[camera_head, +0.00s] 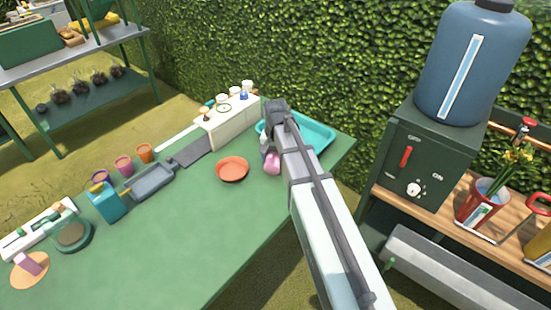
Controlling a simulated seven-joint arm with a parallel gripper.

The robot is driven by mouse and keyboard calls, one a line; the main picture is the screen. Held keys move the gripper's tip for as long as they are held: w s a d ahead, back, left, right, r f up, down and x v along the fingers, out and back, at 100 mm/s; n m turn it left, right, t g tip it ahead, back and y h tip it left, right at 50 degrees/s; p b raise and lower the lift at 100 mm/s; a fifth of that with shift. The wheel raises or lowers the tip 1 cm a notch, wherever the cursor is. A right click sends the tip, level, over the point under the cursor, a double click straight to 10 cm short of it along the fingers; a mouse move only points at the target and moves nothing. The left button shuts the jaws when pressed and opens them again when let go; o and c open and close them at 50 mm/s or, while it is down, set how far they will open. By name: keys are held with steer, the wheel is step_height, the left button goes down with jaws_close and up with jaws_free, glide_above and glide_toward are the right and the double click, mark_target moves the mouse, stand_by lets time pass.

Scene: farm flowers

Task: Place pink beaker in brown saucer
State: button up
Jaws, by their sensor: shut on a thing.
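A pink beaker (272,163) shows beside my arm, right of the saucer. My gripper (266,148) is shut on it. My arm hides part of the beaker and most of the fingers. I cannot tell how high the beaker is above the table.
A teal tray (318,136) lies behind my arm. A white rack (229,121) with small items stands at the back. Several coloured pots, including a pink one (124,167), a grey tray (150,182) and a blue box (107,203) stand left. The table's front middle (180,245) is clear.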

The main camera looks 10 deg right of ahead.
steer(key=shift+f, duration=0.2)
steer(key=o, duration=1.1)
step_height(320, 180, up, 14)
steer(key=shift+w+f, duration=0.1)
steer(key=shift+w, duration=0.05)
